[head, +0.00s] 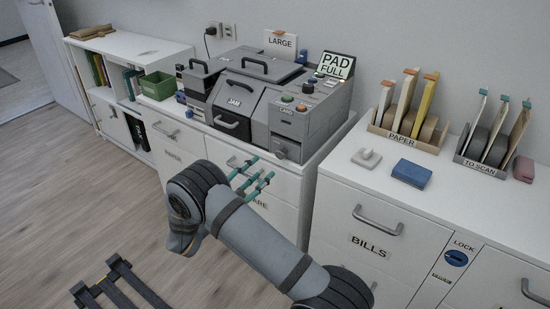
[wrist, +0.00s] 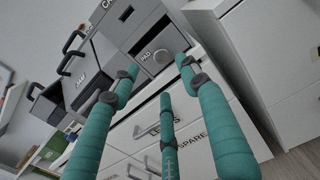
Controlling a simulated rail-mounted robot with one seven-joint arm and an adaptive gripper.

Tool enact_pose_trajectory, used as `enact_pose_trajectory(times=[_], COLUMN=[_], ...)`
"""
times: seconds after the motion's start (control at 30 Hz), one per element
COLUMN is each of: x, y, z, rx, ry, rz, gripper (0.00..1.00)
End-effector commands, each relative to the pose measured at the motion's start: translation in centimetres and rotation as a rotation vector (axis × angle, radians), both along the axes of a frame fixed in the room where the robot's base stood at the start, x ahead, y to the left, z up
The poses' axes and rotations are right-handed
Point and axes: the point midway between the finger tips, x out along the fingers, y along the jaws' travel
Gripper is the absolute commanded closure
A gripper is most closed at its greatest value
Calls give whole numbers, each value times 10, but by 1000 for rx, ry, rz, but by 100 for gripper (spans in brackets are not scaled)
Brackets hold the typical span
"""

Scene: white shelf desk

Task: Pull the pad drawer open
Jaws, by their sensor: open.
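The grey machine (head: 300,108) stands on the white cabinet. Its pad drawer (head: 287,148) is a small grey front with a round knob, low at the machine's right front. In the wrist view the pad drawer (wrist: 146,58) carries a "PAD" label and looks shut. My gripper (head: 258,172) has teal fingers, spread open and empty. It is in front of the cabinet, below and left of the pad drawer in the head view. In the wrist view the fingertips (wrist: 160,78) point toward the machine's front, apart from the knob.
A "PAD FULL" sign (head: 336,65) stands on the machine. A dark "JAM" flap (head: 236,103) with a handle is left of the pad drawer. White cabinet drawers (head: 262,183) with handles lie below. The "BILLS" cabinet (head: 378,232) stands to the right. The floor at left is mostly clear.

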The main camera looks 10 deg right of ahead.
Motion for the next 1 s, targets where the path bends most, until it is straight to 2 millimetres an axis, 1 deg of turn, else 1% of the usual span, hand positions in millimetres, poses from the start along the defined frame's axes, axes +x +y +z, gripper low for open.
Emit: enact_pose_trajectory(times=[0.03,0.2,0.3,0.43,0.6,0.9,1.0], x=[5,27,39,52,61,63,63], y=[-8,-32,-45,-58,-66,-68,-68], z=[-1,-1,-1,-1,0,0,0], rx=[1,2,4,4,3,3,4], ry=[-1,-1,-1,-2,-1,0,-1], rz=[-7,-7,-7,-5,-3,-3,-3], gripper=[55,55,55,55,55,55,61])
